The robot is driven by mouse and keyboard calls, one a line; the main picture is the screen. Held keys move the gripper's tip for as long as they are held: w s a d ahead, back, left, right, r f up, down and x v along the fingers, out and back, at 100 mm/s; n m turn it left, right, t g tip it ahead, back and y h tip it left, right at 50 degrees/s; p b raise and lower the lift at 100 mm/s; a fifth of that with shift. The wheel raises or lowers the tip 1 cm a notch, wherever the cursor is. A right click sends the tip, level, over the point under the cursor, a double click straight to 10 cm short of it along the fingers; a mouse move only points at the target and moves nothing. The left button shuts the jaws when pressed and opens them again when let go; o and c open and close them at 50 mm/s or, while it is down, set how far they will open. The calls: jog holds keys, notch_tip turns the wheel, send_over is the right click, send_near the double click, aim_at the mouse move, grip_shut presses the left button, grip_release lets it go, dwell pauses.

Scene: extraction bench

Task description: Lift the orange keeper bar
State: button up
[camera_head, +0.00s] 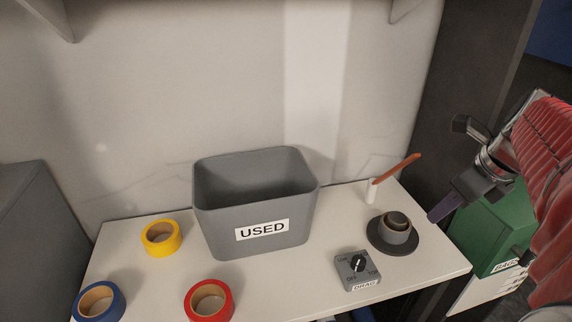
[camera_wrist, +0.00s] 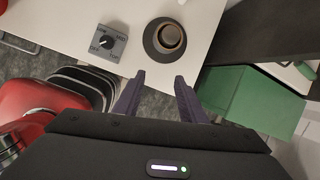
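The orange keeper bar (camera_head: 402,167) is at the back right of the bench in the head view. It slants up and to the right from a short white post (camera_head: 371,191). The bar does not show in the wrist view. My gripper (camera_head: 434,217) is at the right edge of the bench, to the right of the bar and apart from it. In the wrist view its two dark fingers (camera_wrist: 158,82) are apart with nothing between them.
A dark round base with a cup-like spool (camera_head: 396,236) stands in front of the post. A grey dial box (camera_head: 357,270) is near the front edge. A grey USED bin (camera_head: 257,209) and yellow, blue and red tape rolls are left. A green box (camera_head: 492,231) is right.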

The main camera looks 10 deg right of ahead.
jog(key=s+a+f+n, duration=0.1)
jog(key=a+f+n, duration=0.1)
jog(key=a+n, duration=0.9)
jog(key=s+a+f+n+t, duration=0.1)
jog(key=a+f+n, duration=0.1)
jog(key=a+n, duration=0.9)
jog(key=shift+a+n, duration=0.25)
jog(key=shift+n, duration=2.45)
jog(key=shift+s, duration=0.1)
jog(key=shift+c, duration=0.7)
jog(key=shift+s+a+f, duration=0.1)
jog(key=shift+a, duration=0.1)
jog(key=shift+c, duration=0.7)
jog(key=a+n, duration=0.1)
jog(key=s+a+f+n, duration=0.1)
jog(key=n, duration=0.1)
jog(key=s+a+f+n, duration=0.1)
jog(key=n, duration=0.1)
jog(key=shift+a, duration=0.35)
grip_shut()
jog(key=shift+d, duration=0.1)
